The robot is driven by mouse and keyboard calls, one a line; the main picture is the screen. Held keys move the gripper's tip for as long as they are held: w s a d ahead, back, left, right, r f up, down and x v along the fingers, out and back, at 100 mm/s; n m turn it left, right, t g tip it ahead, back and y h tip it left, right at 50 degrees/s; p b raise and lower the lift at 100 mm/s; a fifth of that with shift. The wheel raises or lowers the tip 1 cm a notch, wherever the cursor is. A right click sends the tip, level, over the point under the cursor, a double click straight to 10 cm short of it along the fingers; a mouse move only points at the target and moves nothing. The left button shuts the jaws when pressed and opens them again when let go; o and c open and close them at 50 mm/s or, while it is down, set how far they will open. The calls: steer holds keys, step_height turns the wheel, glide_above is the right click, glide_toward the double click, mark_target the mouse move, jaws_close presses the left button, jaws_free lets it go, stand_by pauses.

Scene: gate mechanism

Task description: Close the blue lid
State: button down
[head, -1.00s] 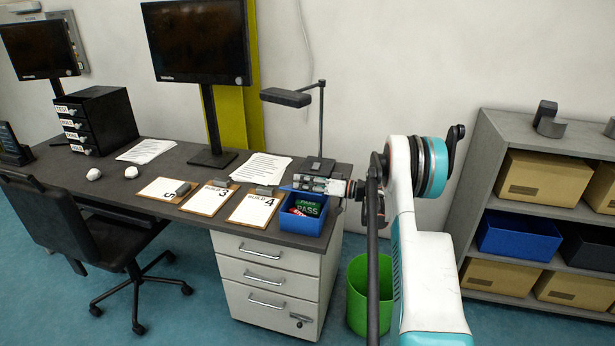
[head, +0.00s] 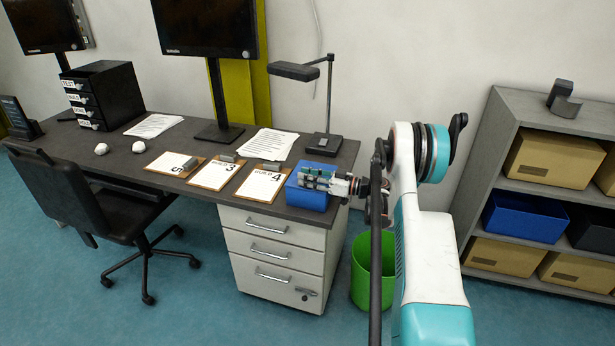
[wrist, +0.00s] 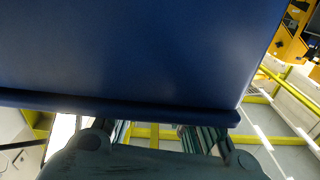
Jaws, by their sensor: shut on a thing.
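A blue box with its blue lid (head: 318,166) stands at the right end of the desk. The lid covers the top, and nothing inside shows. My gripper (head: 312,180) lies across the lid and hides part of it. In the wrist view the lid's blue surface (wrist: 130,50) fills the upper half, with its straight edge running just above my fingers. My gripper (wrist: 160,135) also shows there, shut on the lid at this edge. I cannot tell whether the lid sits fully down on the box.
A black lamp (head: 322,145) stands behind the box. Clipboards (head: 262,186) lie to its left on the desk (head: 225,160). A green bin (head: 365,285) stands on the floor beside the drawers (head: 270,248). A grey shelf (head: 500,130) is at the right.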

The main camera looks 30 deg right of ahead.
steer(key=shift+s+f, duration=0.15)
steer(key=shift+f, duration=0.05)
steer(key=c, duration=1.3)
jaws_free()
steer(key=shift+s, duration=0.1)
steer(key=shift+c, duration=0.2)
steer(key=shift+d, duration=0.1)
steer(key=v, duration=1.2)
steer(key=shift+r, duration=0.15)
